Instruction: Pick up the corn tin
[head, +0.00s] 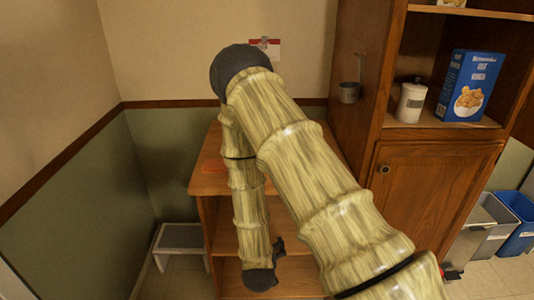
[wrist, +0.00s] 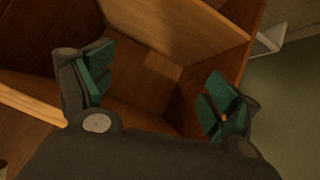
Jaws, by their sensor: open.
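I do not make out a corn tin in either view. My gripper (wrist: 157,88) is open, with its green-padded fingers spread apart and nothing visible between them. In the head view my gripper (head: 278,248) hangs low in front of the wooden shelf unit (head: 202,190), partly hidden by my arm. In the wrist view the fingers face the brown inside of the shelf unit (wrist: 165,30), with boards and a dark corner behind them. Much of the shelf inside is hidden by my arm in the head view.
A white step stool (head: 181,236) stands left of the shelf unit. To the right is a tall wooden cabinet (head: 440,165) with a blue cereal box (head: 470,85) and white canister (head: 411,102). Bins (head: 515,222) stand at far right.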

